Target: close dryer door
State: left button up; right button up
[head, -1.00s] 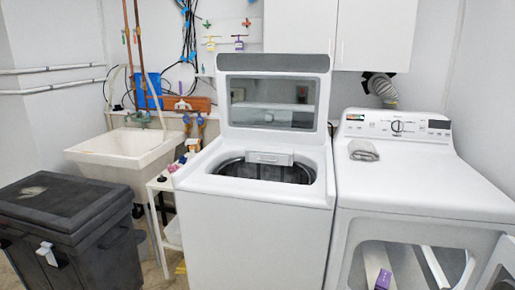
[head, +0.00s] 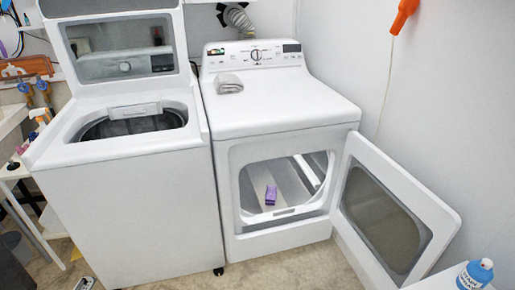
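The white dryer (head: 276,110) stands right of the washer in the head view, with its control panel at the back. Its door (head: 415,197) is open, swung out to the right on the hinge at the right side of the front opening. The door's dark window (head: 381,225) faces left, toward the opening. Inside the dryer opening (head: 325,168) lies a small purple box (head: 270,195). Neither of my grippers shows in the head view.
The white washer (head: 122,200) stands at left with its lid (head: 115,50) up. A folded grey cloth (head: 228,84) lies on the dryer top. A blue bottle (head: 475,274) stands on a white surface at the lower right. Beige floor (head: 290,266) lies before the dryer.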

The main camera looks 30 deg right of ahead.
aim_at(437, 223)
jog(key=i+l+z, duration=0.2)
jog(key=i, duration=0.3)
jog(key=i+l+z, duration=0.15)
jog(key=i+l, duration=0.15)
jog(key=i, duration=0.25)
